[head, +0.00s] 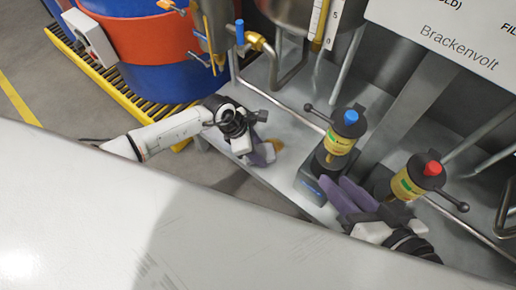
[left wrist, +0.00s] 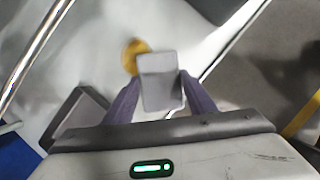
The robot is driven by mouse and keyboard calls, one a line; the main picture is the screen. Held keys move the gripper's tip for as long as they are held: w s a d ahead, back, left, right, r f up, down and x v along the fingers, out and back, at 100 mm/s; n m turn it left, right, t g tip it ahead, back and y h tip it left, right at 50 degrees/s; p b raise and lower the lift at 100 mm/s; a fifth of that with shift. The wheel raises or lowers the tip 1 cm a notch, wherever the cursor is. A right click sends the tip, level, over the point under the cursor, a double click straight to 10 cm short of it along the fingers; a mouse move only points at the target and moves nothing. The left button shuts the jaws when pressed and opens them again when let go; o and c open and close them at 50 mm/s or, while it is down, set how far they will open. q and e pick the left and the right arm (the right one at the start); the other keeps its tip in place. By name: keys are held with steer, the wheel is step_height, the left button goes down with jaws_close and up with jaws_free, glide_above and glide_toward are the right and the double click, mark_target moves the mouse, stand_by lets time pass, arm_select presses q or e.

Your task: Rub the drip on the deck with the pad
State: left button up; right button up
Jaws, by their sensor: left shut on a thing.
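My left gripper (head: 268,150) is low over the pale deck (head: 275,175) in the head view. In the left wrist view its purple fingers are shut on a grey rectangular pad (left wrist: 160,80). The amber drip (head: 277,144) lies on the deck right at the left fingertips. In the left wrist view the drip (left wrist: 132,55) shows beside the pad's upper left, partly covered by it; I cannot tell whether they touch. The pad is not clear in the head view. My right gripper (head: 335,183) has its two purple fingers apart and looks empty.
A blue-capped yellow canister (head: 342,138) on a dark base stands close to my right fingers. A red-capped one (head: 415,178) stands right of it. Pipes and a steel tank (head: 300,15) are behind. A blue and orange drum (head: 150,60) stands left. A broad pale surface (head: 150,230) fills the foreground.

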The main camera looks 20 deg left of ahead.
arm_select(q)
steer(key=shift+f, duration=0.3)
steer(key=shift+w, duration=0.15)
steer(key=shift+w+d+r, duration=0.1)
steer(key=shift+w+d, duration=0.2)
steer(key=shift+w, duration=0.5)
steer(key=shift+w+d+f, duration=0.1)
steer(key=shift+w+d, duration=0.25)
steer(key=shift+w, duration=0.45)
steer(key=shift+w+d+r, duration=0.1)
steer(key=shift+w+d, duration=0.2)
steer(key=shift+w, duration=0.5)
steer(key=shift+w+d+f, duration=0.1)
steer(key=shift+w+d, duration=0.15)
steer(key=shift+w, duration=0.4)
steer(key=shift+w+d+f, duration=0.1)
steer(key=shift+w+d, duration=0.15)
steer(key=shift+w, duration=0.45)
steer(key=shift+w+d+f, duration=0.1)
steer(key=shift+w+d, duration=0.15)
steer(key=shift+w, duration=0.4)
steer(key=shift+w+f, duration=0.1)
steer(key=shift+w, duration=0.1)
